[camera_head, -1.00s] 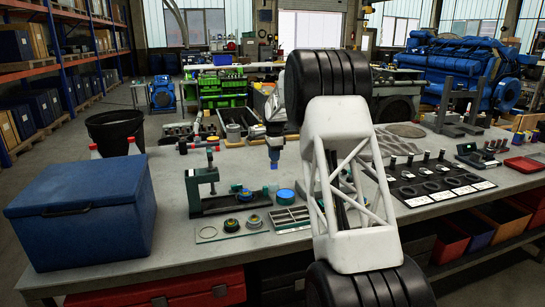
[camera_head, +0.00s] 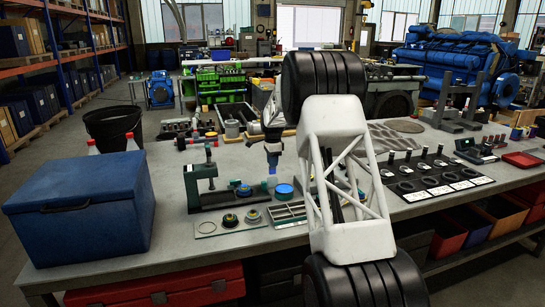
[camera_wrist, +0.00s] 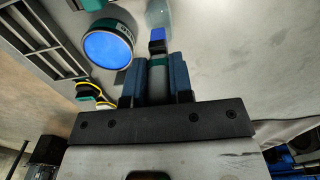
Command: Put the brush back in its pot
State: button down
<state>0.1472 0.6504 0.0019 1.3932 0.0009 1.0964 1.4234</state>
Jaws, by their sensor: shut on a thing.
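The brush (camera_wrist: 157,46) shows in the wrist view with a blue tip and a green and grey body. My gripper (camera_wrist: 159,72) is shut on it, with one dark blue finger on each side. The pot (camera_wrist: 108,48) is round with a blue top, a dark green rim and a label partly in view. It lies to the left of the brush in that view, apart from it. In the head view, my gripper (camera_head: 273,155) hangs above the bench. The pot (camera_head: 284,191) stands on the bench below it and slightly right.
A slotted tray (camera_head: 288,215) and a plate with round parts (camera_head: 205,229) lie in front of the pot. A green press-like stand (camera_head: 200,185) is to the left, then a blue chest (camera_head: 85,215). My arm hides part of the bench to the right.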

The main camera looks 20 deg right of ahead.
aim_at(272, 173)
jog(key=shift+f, duration=0.8)
jog(key=shift+f, duration=2.25)
dwell(1.0)
jog(key=c, duration=0.7)
grip_release()
jog(key=shift+r, duration=0.1)
jog(key=shift+r, duration=3.4)
jog(key=shift+r, duration=2)
